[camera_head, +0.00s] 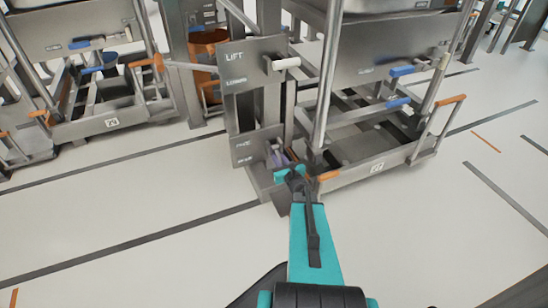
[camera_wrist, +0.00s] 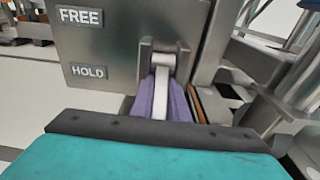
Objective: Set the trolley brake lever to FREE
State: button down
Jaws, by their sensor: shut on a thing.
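The brake plate (camera_head: 247,150) is a grey panel low on the lift post, with a FREE label above a HOLD label. It fills the upper left of the wrist view (camera_wrist: 115,50). The brake lever (camera_wrist: 161,90) is a pale bar on a metal pivot at the plate's right edge. In the wrist view it points down toward the camera, at and below the level of HOLD. My gripper (camera_wrist: 160,102) has its purple fingers on both sides of the lever and is shut on it. In the head view my gripper (camera_head: 281,158) is at the plate's lower right; the lever is small there.
A LIFT plate (camera_head: 252,72) with a white-handled lever (camera_head: 285,63) is above the brake plate. A trolley (camera_head: 400,148) with orange handles stands close to the right of my gripper. Another trolley (camera_head: 112,120) stands at the left. The floor in front is clear.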

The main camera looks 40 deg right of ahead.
jog(key=shift+s+a+f, duration=0.15)
jog(key=shift+a+f, duration=0.15)
jog(key=shift+f, duration=0.05)
grip_release()
jog(key=shift+d, duration=0.25)
jog(key=shift+r, duration=0.1)
jog(key=shift+v, duration=0.8)
jog(key=p+v, duration=0.3)
jog(key=v, duration=0.9)
jog(key=shift+a+r, duration=0.15)
